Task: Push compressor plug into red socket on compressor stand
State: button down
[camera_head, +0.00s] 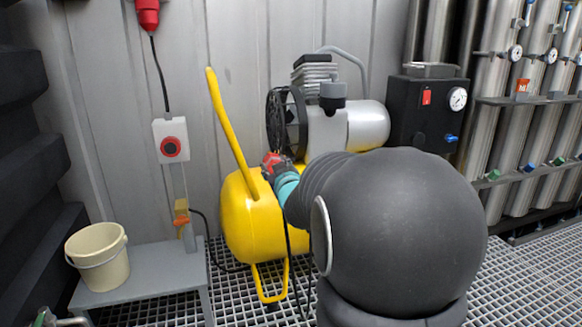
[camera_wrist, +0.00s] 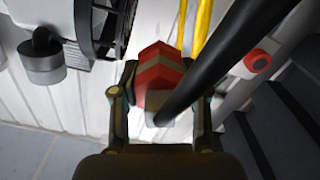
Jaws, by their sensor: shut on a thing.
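The red compressor plug (camera_wrist: 158,70) is between the fingers of my gripper (camera_wrist: 160,88) in the wrist view. A thick black cable (camera_wrist: 225,60) runs from it to the upper right. In the head view the plug (camera_head: 271,159) shows as a small red tip at my gripper (camera_head: 279,167), in front of the yellow compressor. The red round socket (camera_head: 171,147) sits on a white box (camera_head: 159,130) on the grey stand post, left of the plug and clearly apart from it. The socket also shows at right in the wrist view (camera_wrist: 259,63). My arm hides part of the compressor.
The yellow compressor (camera_head: 240,222) has a raised yellow handle (camera_head: 226,120) between plug and socket. A cream bucket (camera_head: 98,258) stands on the grey low platform (camera_head: 150,270). A red connector (camera_head: 148,12) hangs above the box with a cable. Steel vessels (camera_head: 505,120) stand at right.

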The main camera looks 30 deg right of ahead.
jog(key=w+a+n+p, duration=0.1)
jog(key=w+a+p, duration=0.2)
jog(key=a, duration=1)
jog(key=w+a+r+p, duration=0.1)
jog(key=w+a+p, duration=0.2)
jog(key=a, duration=1)
jog(key=shift+w+a+r+n, duration=0.2)
jog(key=shift+a+r+n, duration=0.05)
jog(key=shift+a+n, duration=0.15)
jog(key=shift+d+f, duration=0.1)
